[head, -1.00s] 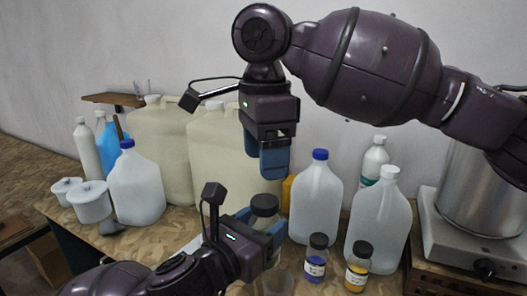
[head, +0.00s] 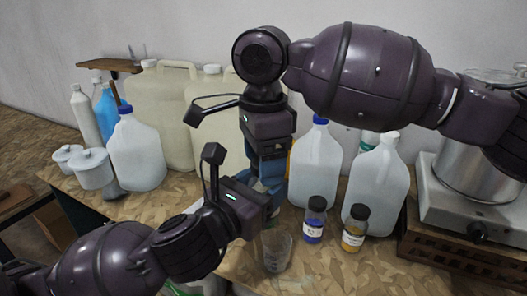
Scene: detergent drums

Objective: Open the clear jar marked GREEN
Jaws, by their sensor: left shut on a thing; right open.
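My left gripper (head: 272,203) is shut on a small jar. That jar is hidden now behind the grippers; a second ago it showed a black lid. My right gripper (head: 267,172) is open and points down from above, close over where the jar is held. Whether its fingers touch the lid is hidden. Two other black-lidded clear jars stand on the table to the right, one with blue contents (head: 315,222) and one with yellow contents (head: 354,230). No GREEN marking is readable.
An empty clear beaker (head: 276,250) stands just below my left gripper. White jugs (head: 315,165) stand behind the small jars, and large cream drums (head: 160,110) stand at the back left. A hot plate (head: 468,210) with a metal pot (head: 478,165) is at the right.

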